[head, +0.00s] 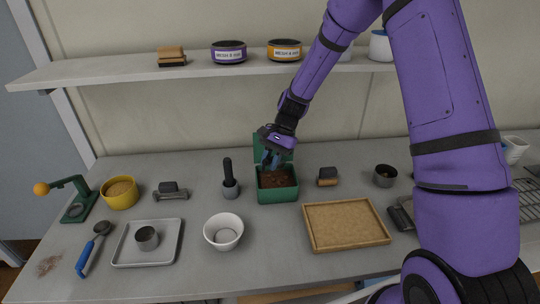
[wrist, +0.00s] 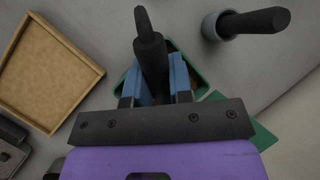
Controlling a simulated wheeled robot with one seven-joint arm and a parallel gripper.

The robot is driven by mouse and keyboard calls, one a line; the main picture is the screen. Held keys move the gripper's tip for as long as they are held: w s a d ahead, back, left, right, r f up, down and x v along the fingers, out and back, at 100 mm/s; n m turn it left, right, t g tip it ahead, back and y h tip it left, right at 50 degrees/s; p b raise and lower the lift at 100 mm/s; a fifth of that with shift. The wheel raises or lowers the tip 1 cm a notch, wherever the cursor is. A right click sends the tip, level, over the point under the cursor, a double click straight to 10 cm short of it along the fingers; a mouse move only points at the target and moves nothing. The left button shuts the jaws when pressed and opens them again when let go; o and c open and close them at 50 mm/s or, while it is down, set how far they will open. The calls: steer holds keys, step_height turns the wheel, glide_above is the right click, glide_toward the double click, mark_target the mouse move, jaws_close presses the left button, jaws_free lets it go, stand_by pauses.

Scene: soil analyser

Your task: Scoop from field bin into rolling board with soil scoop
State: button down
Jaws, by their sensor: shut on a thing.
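The field bin (head: 277,195) is a green box with its lid open at the back and brown soil inside. My gripper (head: 271,160) is over the bin, pointing down. In the wrist view its blue fingers (wrist: 157,82) are shut on a dark handle, which I take to be the soil scoop (wrist: 151,52). The scoop's working end cannot be made out. The rolling board (head: 345,226) is a shallow light-wood tray to the right of the bin and in front of it. It looks empty and also shows in the wrist view (wrist: 88,62).
A grey cup with a black handle (head: 229,184) stands left of the bin. A white bowl (head: 223,232) stands in front. A metal tray (head: 147,243) with a small cup lies at left. A small brush-like block (head: 327,177) is right of the bin. A shelf (head: 150,72) runs behind.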

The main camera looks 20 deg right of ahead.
steer(key=shift+f, duration=3.25)
steer(key=shift+t, duration=0.3)
steer(key=shift+s+a+r, duration=0.1)
steer(key=shift+r, duration=1.6)
steer(key=shift+s+a+r, duration=0.1)
steer(key=shift+r, duration=1.6)
steer(key=shift+s+a+f+t+h, duration=0.15)
steer(key=shift+s+a+t+h, duration=0.25)
steer(key=shift+h, duration=0.2)
steer(key=shift+s+a+f+n+t+h, duration=0.15)
steer(key=shift+s+a+f+t+h, duration=0.35)
steer(key=shift+s+t+h, duration=0.15)
steer(key=shift+s+a+f+n+t+h, duration=0.15)
steer(key=shift+s+a+f+t+h, duration=0.35)
steer(key=shift+s+t, duration=0.2)
steer(key=shift+r, duration=0.1)
